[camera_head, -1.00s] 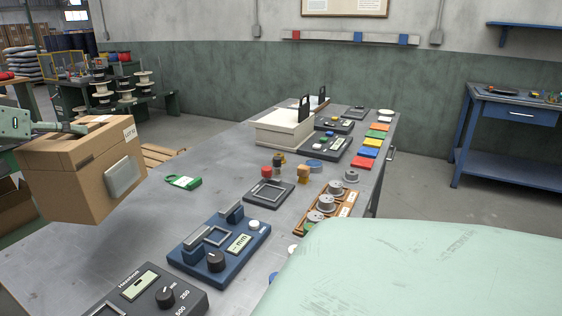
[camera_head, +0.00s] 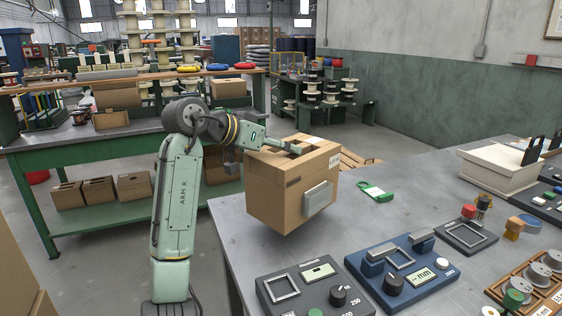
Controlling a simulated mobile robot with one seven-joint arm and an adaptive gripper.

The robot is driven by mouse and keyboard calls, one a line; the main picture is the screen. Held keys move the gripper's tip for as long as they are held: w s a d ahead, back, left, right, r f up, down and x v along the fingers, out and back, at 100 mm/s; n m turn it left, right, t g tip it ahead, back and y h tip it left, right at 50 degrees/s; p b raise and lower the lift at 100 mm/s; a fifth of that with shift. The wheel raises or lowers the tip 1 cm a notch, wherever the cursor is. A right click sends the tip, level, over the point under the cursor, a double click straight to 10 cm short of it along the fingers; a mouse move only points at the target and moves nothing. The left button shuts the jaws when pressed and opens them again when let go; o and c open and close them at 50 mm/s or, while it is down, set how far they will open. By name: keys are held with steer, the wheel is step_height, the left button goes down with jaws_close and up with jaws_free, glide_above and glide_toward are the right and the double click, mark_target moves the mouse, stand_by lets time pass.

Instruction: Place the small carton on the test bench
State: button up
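The small carton (camera_head: 273,202) is a brown box with a white label and a grey plate on its near right face. It hangs upright at the left edge of the grey-topped test bench (camera_head: 385,232), with its lower part over the bench top. It seems slightly above the surface, but I cannot tell the gap exactly. My gripper (camera_head: 289,148) reaches in from the left and is shut on the carton near its top. The fingers' contact is partly hidden.
A green tag (camera_head: 375,191) lies right of the carton. A black meter (camera_head: 316,290) and a blue meter (camera_head: 402,268) stand in front. Bare bench lies between them and the carton. A green workbench (camera_head: 70,140) with cartons and spools stands behind my arm.

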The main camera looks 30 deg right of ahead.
mark_target(253, 155)
steer(key=shift+f, duration=1.9)
steer(key=o, duration=2)
steer(key=shift+f, duration=0.15)
steer(key=shift+a+r, duration=0.15)
steer(key=shift+r, duration=0.05)
steer(key=b+v, duration=0.1)
steer(key=v, duration=1)
steer(key=shift+s+a+r+b, duration=0.1)
steer(key=shift+a+r+b, duration=0.05)
steer(key=shift+a+b, duration=0.2)
